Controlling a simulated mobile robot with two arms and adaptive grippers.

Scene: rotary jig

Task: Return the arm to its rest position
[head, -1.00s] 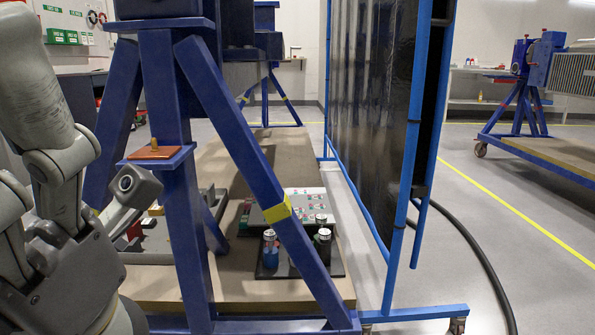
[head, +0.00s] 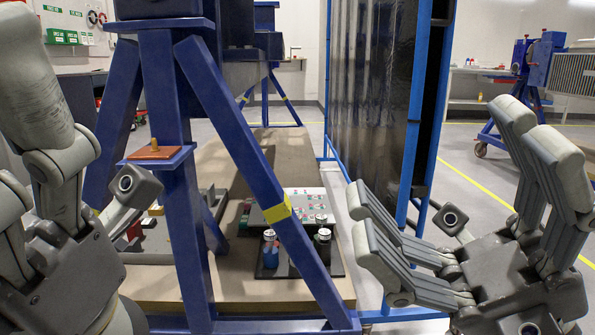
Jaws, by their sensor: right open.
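My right gripper (head: 450,185) is at the right of the head view, in front of the blue-framed dark screen and the grey floor. Its grey fingers are spread wide in two groups, and nothing is between them. My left gripper (head: 65,190) is large and close at the left edge, partly cut off by the frame. Its fingers point upward, and how far they are spread is hard to tell. No held object shows in it.
A blue jig stand (head: 165,100) with slanted legs fills the left middle. A blue-framed dark screen (head: 375,90) stands right of it. Cans (head: 270,248) and a board (head: 300,203) lie on the brown base (head: 240,290). Open floor (head: 465,160) shows at right.

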